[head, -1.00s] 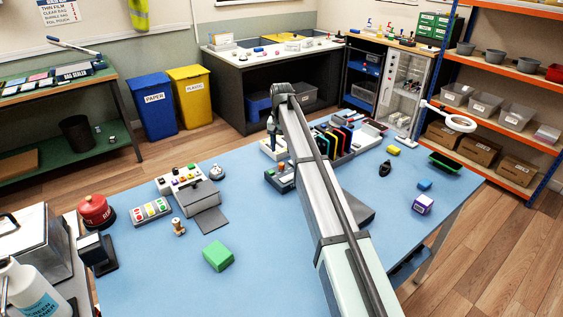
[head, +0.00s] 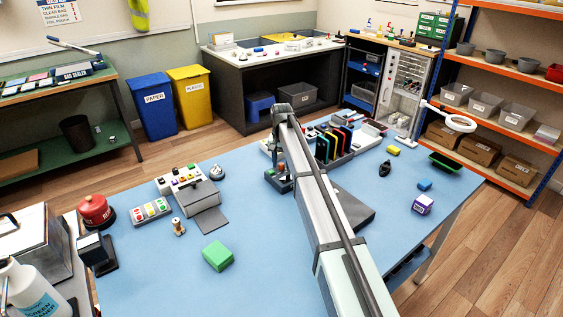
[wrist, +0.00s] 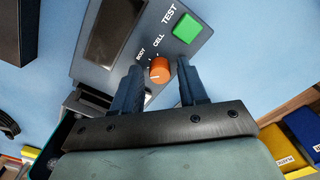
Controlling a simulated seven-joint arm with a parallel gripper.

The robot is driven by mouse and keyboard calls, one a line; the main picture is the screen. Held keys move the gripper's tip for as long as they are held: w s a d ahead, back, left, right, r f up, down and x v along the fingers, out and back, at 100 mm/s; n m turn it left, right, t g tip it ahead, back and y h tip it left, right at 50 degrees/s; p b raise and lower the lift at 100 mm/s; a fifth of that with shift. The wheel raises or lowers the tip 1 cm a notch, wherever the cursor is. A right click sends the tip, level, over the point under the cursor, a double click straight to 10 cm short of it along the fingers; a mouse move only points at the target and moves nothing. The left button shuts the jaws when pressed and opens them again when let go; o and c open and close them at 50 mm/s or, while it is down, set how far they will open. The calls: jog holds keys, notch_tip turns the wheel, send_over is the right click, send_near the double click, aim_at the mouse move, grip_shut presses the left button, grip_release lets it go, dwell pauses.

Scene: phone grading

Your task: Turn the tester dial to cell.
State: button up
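The tester is a grey box with a dark screen, a green TEST button (wrist: 187,28) and an orange dial (wrist: 160,70). BODY and CELL are printed beside the dial in the wrist view. A small pale mark shows on the dial's lower left, and I cannot tell which label it points to. My gripper (wrist: 160,76) is open, with one dark finger on each side of the dial and a narrow gap showing at each side. In the head view the tester (head: 272,183) sits on the blue table, partly hidden by my arm.
A rack of coloured phones (head: 334,143) stands close to the right of the tester. A green block (head: 217,256) and a button panel (head: 151,210) lie to the left.

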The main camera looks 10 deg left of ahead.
grip_shut()
jog(key=shift+m, duration=0.3)
jog(key=m, duration=0.3)
jog(key=shift+m, duration=0.4)
jog(key=m, duration=0.9)
jog(key=shift+m, duration=2.3)
